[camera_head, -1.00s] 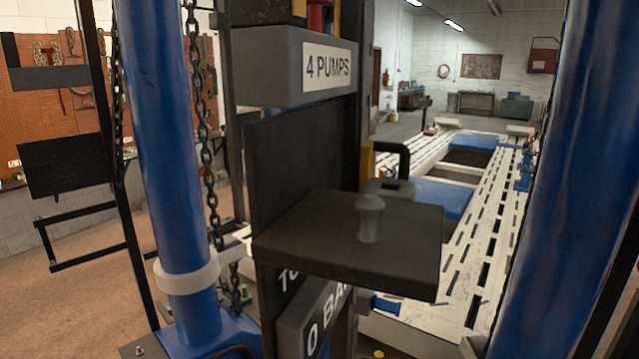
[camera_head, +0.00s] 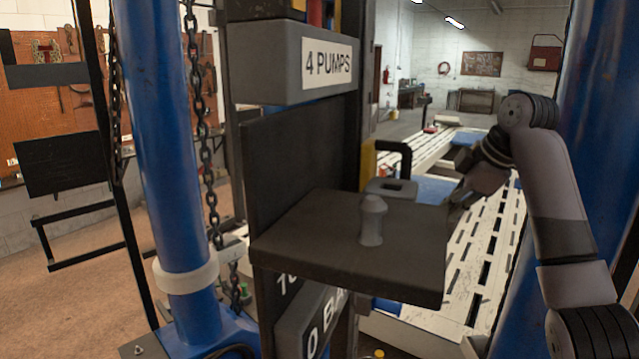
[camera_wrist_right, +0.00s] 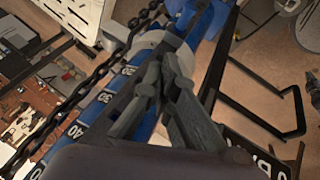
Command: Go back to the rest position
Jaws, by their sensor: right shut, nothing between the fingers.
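My right arm comes in from the right in the head view, with its gripper (camera_head: 456,208) pointing left and down beside the right edge of the black shelf plate (camera_head: 320,240). The gripper is partly hidden by the arm and small in that view. In the right wrist view the fingers of my right gripper (camera_wrist_right: 163,82) are together with nothing between them. My left gripper is in neither view.
A grey knob (camera_head: 372,222) stands on the shelf plate, under a box labelled "4 PUMPS" (camera_head: 328,62). Blue posts (camera_head: 165,150) stand either side, with a hanging chain (camera_head: 207,170) at left. A white slotted frame bench (camera_head: 480,270) extends behind.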

